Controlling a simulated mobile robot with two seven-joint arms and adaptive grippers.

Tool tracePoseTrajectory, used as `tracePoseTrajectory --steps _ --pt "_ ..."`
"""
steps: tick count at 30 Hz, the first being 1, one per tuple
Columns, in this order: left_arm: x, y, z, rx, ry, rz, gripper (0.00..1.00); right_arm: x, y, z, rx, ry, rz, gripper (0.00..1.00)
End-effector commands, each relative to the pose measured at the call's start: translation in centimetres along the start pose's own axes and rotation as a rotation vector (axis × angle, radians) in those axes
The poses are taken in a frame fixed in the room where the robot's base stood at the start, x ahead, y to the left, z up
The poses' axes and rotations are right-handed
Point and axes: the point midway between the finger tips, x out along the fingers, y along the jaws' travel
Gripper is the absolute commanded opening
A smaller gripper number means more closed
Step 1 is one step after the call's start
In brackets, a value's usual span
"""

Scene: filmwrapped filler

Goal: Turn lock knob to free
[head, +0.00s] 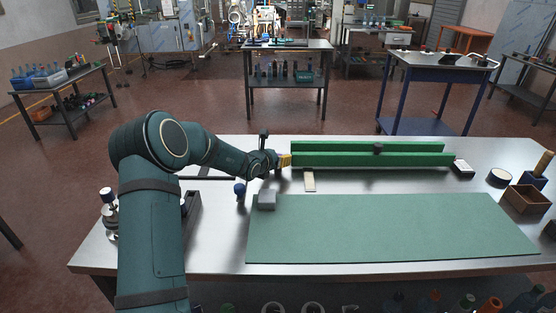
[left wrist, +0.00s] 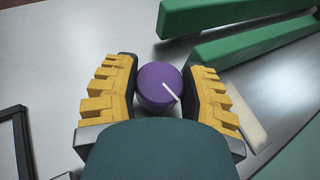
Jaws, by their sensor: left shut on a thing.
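The lock knob (left wrist: 155,80) is a round purple cap with a white line that runs from near its middle toward the lower right in the left wrist view. My left gripper (left wrist: 163,74) has its yellow ribbed fingers shut on the knob's two sides. In the head view my left gripper (head: 284,160) is at the left end of the green rails, and the knob cannot be made out there. My right gripper is not in view.
Two long green rails (head: 370,160) lie beside the gripper on the metal table. A pale block (head: 309,181), a grey block (head: 267,200) and a blue ball-topped piece (head: 240,190) stand nearby. A green mat (head: 390,228) lies bare in front.

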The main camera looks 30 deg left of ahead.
Motion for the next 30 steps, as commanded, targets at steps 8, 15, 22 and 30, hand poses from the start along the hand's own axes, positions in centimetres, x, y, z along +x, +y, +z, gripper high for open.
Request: tracePoseTrajectory --steps 8,15,22,30 --pt "0.0 -0.1 0.0 0.001 -0.001 -0.002 0.54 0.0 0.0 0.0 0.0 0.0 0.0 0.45" --pt "0.0 -0.1 0.0 0.001 0.0 -0.001 0.77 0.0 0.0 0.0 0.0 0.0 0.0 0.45" --pt "-0.5 0.0 0.0 0.002 0.0 0.0 0.77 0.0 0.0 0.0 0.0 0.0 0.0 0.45" --pt "-4.9 0.0 0.1 0.003 -0.001 0.0 0.77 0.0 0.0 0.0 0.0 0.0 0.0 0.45"
